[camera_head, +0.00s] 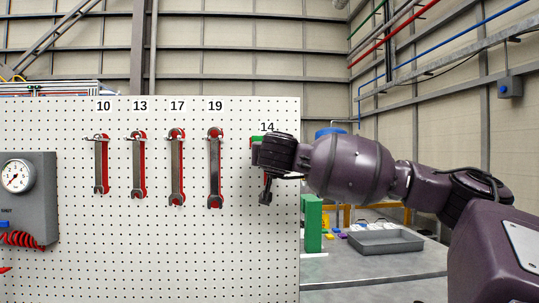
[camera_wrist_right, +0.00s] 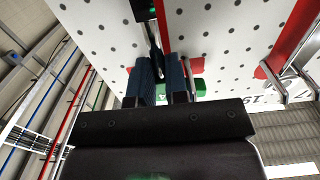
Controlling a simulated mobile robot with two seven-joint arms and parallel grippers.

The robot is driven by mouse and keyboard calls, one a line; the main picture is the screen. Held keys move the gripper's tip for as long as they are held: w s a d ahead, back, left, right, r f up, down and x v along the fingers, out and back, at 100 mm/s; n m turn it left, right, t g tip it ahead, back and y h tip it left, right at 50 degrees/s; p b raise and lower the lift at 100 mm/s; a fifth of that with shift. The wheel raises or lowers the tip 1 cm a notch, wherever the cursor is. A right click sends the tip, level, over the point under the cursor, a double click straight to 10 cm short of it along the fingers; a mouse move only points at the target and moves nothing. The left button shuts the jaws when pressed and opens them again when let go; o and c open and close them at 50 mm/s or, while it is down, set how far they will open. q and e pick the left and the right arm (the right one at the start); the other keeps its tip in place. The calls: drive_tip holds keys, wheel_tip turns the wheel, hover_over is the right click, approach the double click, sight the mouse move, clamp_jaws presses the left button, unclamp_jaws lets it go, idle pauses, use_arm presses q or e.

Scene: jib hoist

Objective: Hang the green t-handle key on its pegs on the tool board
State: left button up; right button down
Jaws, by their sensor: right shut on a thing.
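The green t-handle key is at the 14 place near the board's right edge. In the head view part of its green handle (camera_head: 257,139) shows above my right gripper (camera_head: 268,156), and a dark shaft end (camera_head: 265,193) hangs below it, roughly upright. My right gripper is shut on the key. In the right wrist view the dark shaft (camera_wrist_right: 153,35) runs between the blue-grey fingers (camera_wrist_right: 162,80), and green handle (camera_wrist_right: 201,87) shows beside them. The tool board (camera_head: 70,220) is close behind, with red marking (camera_wrist_right: 194,65) near the fingers. My left gripper is out of view.
Several wrenches hang to the left; the nearest is under 19 (camera_head: 215,170). A grey gauge box (camera_head: 30,195) is at the far left. Right of the board, a green block (camera_head: 313,222) and a grey tray (camera_head: 385,241) stand on a bench (camera_head: 400,265).

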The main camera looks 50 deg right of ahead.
drive_tip(key=c, duration=1.1)
unclamp_jaws()
drive_tip(key=shift+s+a+f, duration=0.1)
drive_tip(key=shift+s+a, duration=0.25)
drive_tip(key=shift+a, duration=0.05)
drive_tip(key=shift+o, duration=0.2)
drive_tip(key=v, duration=0.9)
drive_tip(key=shift+s+a, duration=0.15)
drive_tip(key=shift+s, duration=0.2)
